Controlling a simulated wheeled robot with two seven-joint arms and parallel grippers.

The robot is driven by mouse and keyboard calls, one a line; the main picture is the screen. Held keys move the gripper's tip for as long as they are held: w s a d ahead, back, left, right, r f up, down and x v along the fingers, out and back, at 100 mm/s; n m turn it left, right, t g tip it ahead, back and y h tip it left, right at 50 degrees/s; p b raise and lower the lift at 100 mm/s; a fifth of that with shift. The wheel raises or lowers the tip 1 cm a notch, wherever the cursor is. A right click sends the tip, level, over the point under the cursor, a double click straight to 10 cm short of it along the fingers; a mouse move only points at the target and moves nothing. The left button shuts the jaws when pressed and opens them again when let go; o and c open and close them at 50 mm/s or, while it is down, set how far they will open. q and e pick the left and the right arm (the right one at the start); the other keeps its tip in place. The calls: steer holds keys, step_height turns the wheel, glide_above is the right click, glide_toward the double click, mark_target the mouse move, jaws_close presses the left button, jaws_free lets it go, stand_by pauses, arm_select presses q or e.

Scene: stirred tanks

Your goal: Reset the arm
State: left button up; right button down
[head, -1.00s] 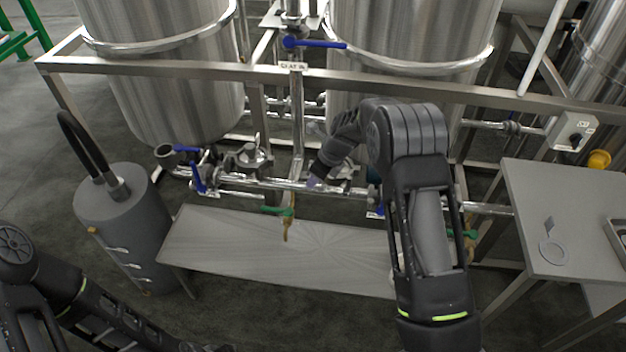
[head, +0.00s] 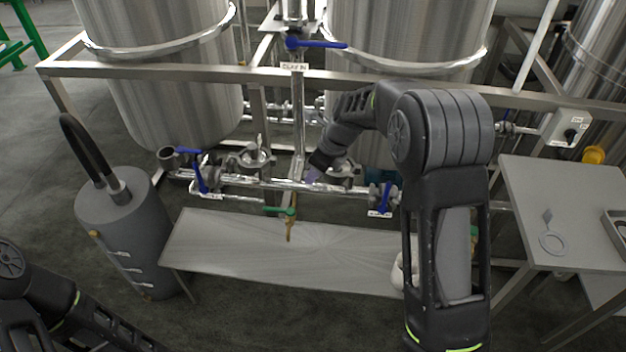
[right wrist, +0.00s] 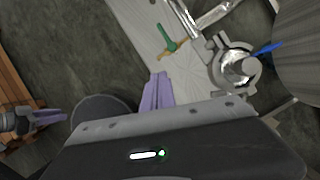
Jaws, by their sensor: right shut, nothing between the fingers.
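My right arm reaches in from the lower right in the head view. My right gripper (head: 313,175) is small there, in front of the pipework between the tanks, and its wrist partly hides it. In the right wrist view its purple fingers (right wrist: 157,92) are together, with nothing between them. My left arm (head: 60,300) is at the lower left of the head view, with its gripper outside the picture. Purple fingers, apparently of my left gripper (right wrist: 48,117), show at the left edge of the right wrist view, too small to tell their opening.
Two steel tanks (head: 165,80) stand behind a frame rail (head: 200,71). Blue-handled (head: 198,176) and green-handled (head: 280,211) valves sit on the pipes. A low metal bench (head: 230,250) is below. A grey cylinder (head: 125,235) with a black hose stands left, a grey table (head: 570,200) right.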

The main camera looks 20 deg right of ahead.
stand_by(0.6)
steer(key=s+a+f+n+h, duration=0.1)
steer(key=s+a+f+n, duration=0.3)
steer(key=f+n, duration=0.5)
steer(key=s+a+f+n+h, duration=0.1)
steer(key=s+a+f+n, duration=0.1)
steer(key=s+f+n, duration=0.6)
steer(key=s+a+f+n+g+y, duration=0.1)
steer(key=s+a+f+n, duration=0.1)
steer(key=s, duration=0.5)
steer(key=s+a+f+n+g+y, duration=0.1)
steer(key=s+a+f+n, duration=0.1)
steer(key=s+a+n, duration=0.2)
steer(key=s+a+f+n+y, duration=0.1)
steer(key=s+a+f+n, duration=0.2)
steer(key=s, duration=0.7)
steer(key=shift+s+a+g, duration=0.25)
steer(key=shift+a+g, duration=0.15)
steer(key=shift+a, duration=0.75)
